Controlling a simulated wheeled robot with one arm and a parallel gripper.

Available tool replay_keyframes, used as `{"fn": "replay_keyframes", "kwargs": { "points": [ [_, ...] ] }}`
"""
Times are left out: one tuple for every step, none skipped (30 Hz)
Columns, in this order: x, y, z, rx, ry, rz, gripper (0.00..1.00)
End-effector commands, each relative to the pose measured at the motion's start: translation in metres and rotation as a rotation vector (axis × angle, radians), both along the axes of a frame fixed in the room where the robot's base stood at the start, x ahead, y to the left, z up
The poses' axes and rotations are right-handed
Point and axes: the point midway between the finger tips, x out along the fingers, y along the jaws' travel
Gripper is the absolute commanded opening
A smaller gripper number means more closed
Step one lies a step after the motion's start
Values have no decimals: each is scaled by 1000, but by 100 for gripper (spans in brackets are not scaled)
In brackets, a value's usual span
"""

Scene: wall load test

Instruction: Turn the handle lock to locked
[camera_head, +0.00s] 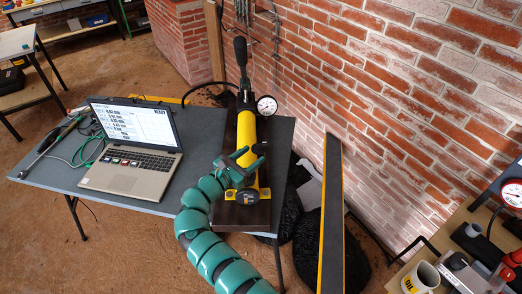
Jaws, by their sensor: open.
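A yellow hand pump (246,135) with a black upright handle (241,52) stands on a dark board on the grey table. A round pressure gauge (267,105) sits at its right side. My teal gripper (241,156) is over the near end of the pump, its fingers spread and apart. A dark round knob (248,196) shows on the pump's near end, just below my gripper. I cannot tell which part is the handle lock, or its setting. My gripper hides part of the pump's near end, and I cannot tell whether it touches the pump.
An open laptop (145,162) stands left of the pump on the grey table (60,172), with green cables beside it. A brick wall (340,90) rises behind and right. A long dark beam with yellow edges (331,215) leans right of the table.

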Motion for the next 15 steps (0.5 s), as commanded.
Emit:
{"fn": "replay_keyframes", "kwargs": {
  "points": [
    [-9,9,-4,2,1,3,51],
    [-14,14,-4,3,0,5,51],
    [-21,20,-4,3,1,6,51],
    [-26,25,-3,3,1,7,51],
    [-31,29,-3,5,1,6,51],
    [-37,34,-3,5,1,4,51],
    [-42,38,-3,3,1,3,51],
    [-46,41,-3,3,0,4,51],
    [-51,46,-2,2,1,5,51],
    [-54,49,-2,2,1,4,51],
    [-57,51,-2,2,1,3,51],
    [-61,54,-2,2,1,2,51],
    [-63,56,-2,1,1,1,51],
    [-66,58,-2,1,2,0,51],
    [-68,60,-2,1,2,0,51]
  ]
}}
